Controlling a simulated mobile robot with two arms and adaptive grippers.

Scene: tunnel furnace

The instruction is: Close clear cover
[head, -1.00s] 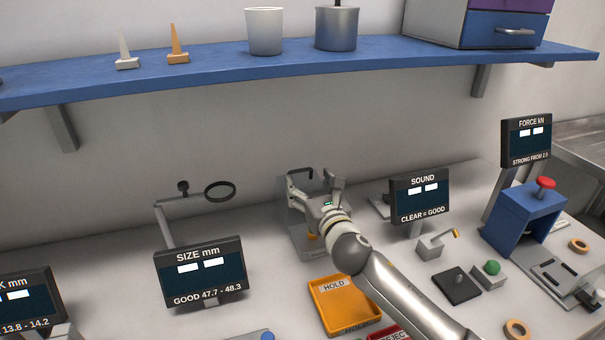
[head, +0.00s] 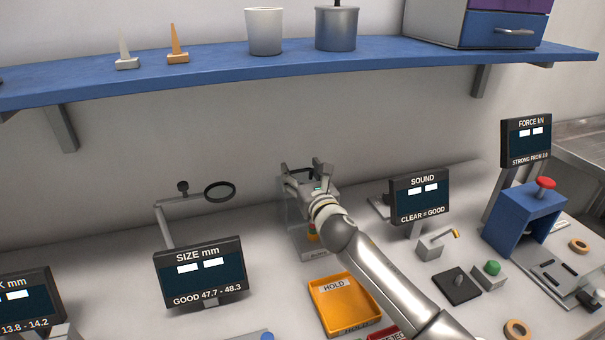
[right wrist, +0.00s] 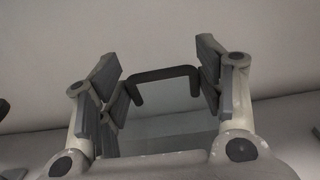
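The clear cover (head: 294,222) is a see-through box standing at the back of the bench, partly hidden behind my right arm. Its dark handle (right wrist: 165,74) shows in the right wrist view, above a pale see-through panel (right wrist: 165,128). My right gripper (head: 304,172) is at the top of the cover. In the right wrist view its fingers (right wrist: 161,68) are spread wide, one on each side of the handle, with gaps between. I cannot tell the cover's exact angle. My left gripper is not in view.
An orange HOLD tray (head: 318,308) lies in front of the cover. The SOUND display (head: 420,197) stands to its right and the SIZE display (head: 200,273) to its left. A blue shelf (head: 220,80) runs above. A magnifier (head: 220,191) stands at the left.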

